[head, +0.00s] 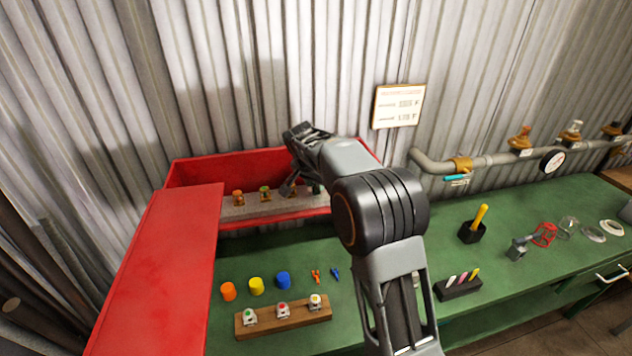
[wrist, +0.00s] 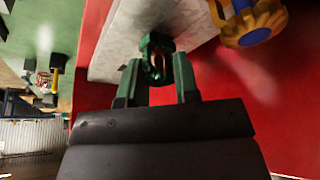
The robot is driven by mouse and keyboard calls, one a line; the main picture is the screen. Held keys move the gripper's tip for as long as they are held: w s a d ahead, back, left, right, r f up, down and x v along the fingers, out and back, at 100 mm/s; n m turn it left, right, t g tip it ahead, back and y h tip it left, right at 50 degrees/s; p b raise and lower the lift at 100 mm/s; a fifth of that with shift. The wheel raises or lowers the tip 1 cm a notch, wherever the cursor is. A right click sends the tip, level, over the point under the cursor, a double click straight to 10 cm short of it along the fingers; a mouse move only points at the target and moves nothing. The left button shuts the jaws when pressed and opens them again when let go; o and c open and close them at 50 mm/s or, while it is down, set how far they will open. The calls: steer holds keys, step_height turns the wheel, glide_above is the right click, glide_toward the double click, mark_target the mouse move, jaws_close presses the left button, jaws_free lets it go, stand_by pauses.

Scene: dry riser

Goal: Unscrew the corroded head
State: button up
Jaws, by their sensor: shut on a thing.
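My gripper (wrist: 158,72) is shut on a green, corroded-looking head (wrist: 155,62) with a reddish bulb in its frame. The held head is close to a grey rack (wrist: 118,40). I cannot tell whether it touches the rack. In the head view my arm reaches into the open red box, over the right end of the same grey rack (head: 250,208); the jaws are largely hidden there. An orange head (head: 238,196) and a green-topped head (head: 265,193) stand on the rack. A brass-coloured head with blue (wrist: 255,25) is beside my gripper in the wrist view.
The red box (head: 165,250) has raised walls near my gripper. On the green bench (head: 260,262) are coloured caps, a wooden block (head: 283,315) with several heads, a black cup (head: 472,232) and a marker holder (head: 458,288). A grey pipe (head: 490,160) with several heads runs along the wall.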

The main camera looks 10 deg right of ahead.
jaws_close()
steer(key=n+y, duration=0.1)
steer(key=n, duration=0.2)
steer(key=shift+t, duration=0.3)
steer(key=shift+n+y, duration=0.5)
steer(key=shift+n, duration=0.9)
steer(key=shift+r+n+t+y+p, duration=0.1)
steer(key=shift+n+t+y+p, duration=0.25)
steer(key=shift+n, duration=0.35)
steer(key=n, duration=0.2)
steer(key=n+y, duration=0.1)
steer(key=n, duration=0.1)
steer(key=shift+y, duration=0.25)
steer(key=shift+n, duration=0.3)
